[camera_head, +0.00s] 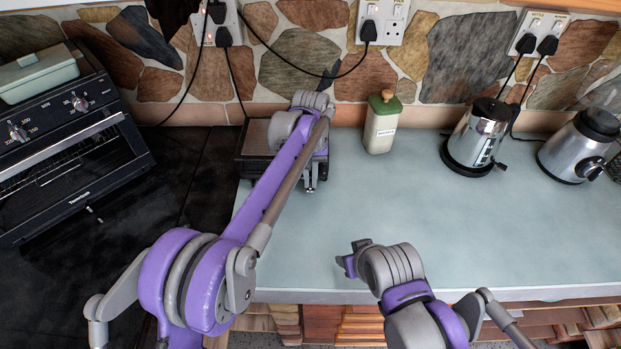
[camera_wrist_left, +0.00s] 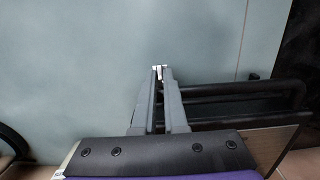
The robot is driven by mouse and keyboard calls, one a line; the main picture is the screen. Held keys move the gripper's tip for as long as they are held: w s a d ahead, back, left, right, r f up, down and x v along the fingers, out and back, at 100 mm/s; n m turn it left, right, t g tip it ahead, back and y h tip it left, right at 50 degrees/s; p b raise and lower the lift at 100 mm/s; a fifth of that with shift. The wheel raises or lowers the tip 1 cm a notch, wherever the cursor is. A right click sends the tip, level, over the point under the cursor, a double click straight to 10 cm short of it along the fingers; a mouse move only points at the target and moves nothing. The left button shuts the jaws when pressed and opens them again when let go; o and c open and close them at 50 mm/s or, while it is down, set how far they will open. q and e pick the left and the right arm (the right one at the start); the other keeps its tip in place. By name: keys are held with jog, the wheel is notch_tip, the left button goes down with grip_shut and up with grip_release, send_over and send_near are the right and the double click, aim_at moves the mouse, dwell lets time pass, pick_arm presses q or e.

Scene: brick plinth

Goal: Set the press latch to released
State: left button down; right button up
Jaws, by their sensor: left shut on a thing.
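The press (camera_head: 246,163) is a dark, low box with a grey-brown top at the back left of the pale counter, partly hidden behind my left arm. Its black handle bar (camera_wrist_left: 240,88) shows in the left wrist view. My left gripper (camera_head: 310,188) is at the press's right front side, pointing down. In the left wrist view my left gripper (camera_wrist_left: 160,75) is shut on a small pale piece, the latch (camera_wrist_left: 158,69), mostly hidden between the fingertips. The latch's setting cannot be read. My right gripper (camera_head: 346,262) hangs near the counter's front edge, with its fingers unclear.
A cream bottle with a green lid (camera_head: 382,122) stands right of the press. A kettle (camera_head: 478,136) and a blender (camera_head: 580,145) stand farther right. A black oven (camera_head: 70,150) is at left. The middle of the counter (camera_head: 480,220) is clear.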

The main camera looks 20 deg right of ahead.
pick_arm(q)
jog(key=c, duration=1)
grip_release()
jog(key=shift+o, duration=0.2)
notch_tip(320, 180, up, 11)
jog(key=shift+w+p, duration=0.35)
jog(key=shift+p, duration=0.05)
jog(key=shift+f, duration=0.1)
jog(key=s+a+r+n+t+h, duration=0.15)
jog(key=s+a, duration=0.25)
jog(key=a, duration=0.6)
jog(key=s+a+t+y, duration=0.1)
jog(key=s+a+t, duration=0.15)
jog(key=a, duration=0.65)
jog(key=s+a+f+n+t, duration=0.1)
jog(key=s+a+f, duration=0.4)
jog(key=s, duration=0.3)
jog(key=s+a+f+n+t, duration=0.1)
jog(key=s+a+f, duration=0.5)
jog(key=s+a, duration=0.2)
jog(key=shift+s+a+t, duration=0.15)
jog(key=shift+s+t, duration=0.25)
jog(key=shift+s, duration=0.15)
